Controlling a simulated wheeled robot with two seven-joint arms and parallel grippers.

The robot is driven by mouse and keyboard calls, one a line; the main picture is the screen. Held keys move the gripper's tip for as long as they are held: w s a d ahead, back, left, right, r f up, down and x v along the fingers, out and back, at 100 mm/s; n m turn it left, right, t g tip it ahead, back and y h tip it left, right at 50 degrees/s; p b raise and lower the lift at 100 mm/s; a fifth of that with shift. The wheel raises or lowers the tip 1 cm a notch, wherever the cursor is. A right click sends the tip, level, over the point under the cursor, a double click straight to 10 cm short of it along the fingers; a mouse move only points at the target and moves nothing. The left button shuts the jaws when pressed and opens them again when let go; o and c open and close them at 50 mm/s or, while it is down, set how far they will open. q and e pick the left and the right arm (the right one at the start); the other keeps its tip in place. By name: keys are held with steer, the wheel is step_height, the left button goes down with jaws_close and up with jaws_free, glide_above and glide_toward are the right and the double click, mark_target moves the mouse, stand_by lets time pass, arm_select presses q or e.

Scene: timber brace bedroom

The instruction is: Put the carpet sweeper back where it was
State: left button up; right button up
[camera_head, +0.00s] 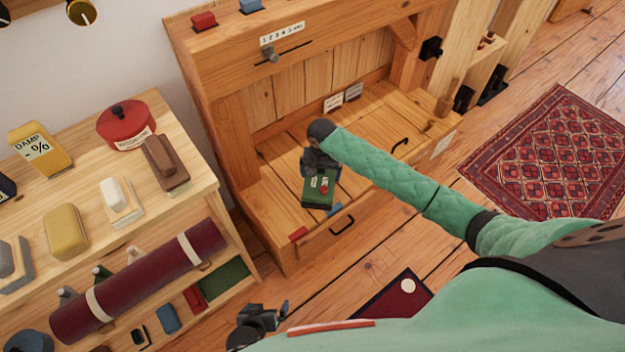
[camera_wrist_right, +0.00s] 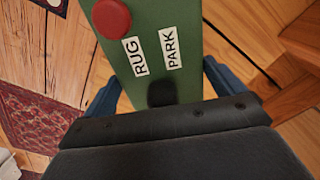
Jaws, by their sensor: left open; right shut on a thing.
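The carpet sweeper appears to be the green box (camera_head: 320,190) with white labels and a red knob. It also shows in the right wrist view (camera_wrist_right: 150,20), labelled "RUG" and "PARK". My right gripper (camera_head: 318,166) is shut on it, with a blue finger on each side in the wrist view. In the head view the sweeper is over the front part of the wooden bench seat (camera_head: 375,115). I cannot tell whether it touches the seat. My left gripper (camera_head: 272,318) is open and empty, low in the head view, in front of the shelf unit.
A shelf unit (camera_head: 225,200) at left holds a red tin (camera_head: 126,124), brushes and a rolled maroon rug (camera_head: 140,280). The bench has a tall back and dark handles. A patterned red rug (camera_head: 550,155) lies at right. A dark red mat (camera_head: 385,300) lies on the floor.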

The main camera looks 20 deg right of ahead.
mark_target(312, 179)
steer(key=shift+w+a+f, duration=0.95)
steer(key=shift+w+a, duration=0.1)
steer(key=shift+w, duration=0.15)
step_height(312, 179, down, 3)
steer(key=shift+f, duration=0.5)
arm_select(q)
steer(key=shift+s+a+f, duration=0.1)
steer(key=shift+s+f, duration=0.15)
steer(key=shift+f, duration=0.7)
steer(key=shift+w+r, duration=0.1)
steer(key=shift+r, duration=0.05)
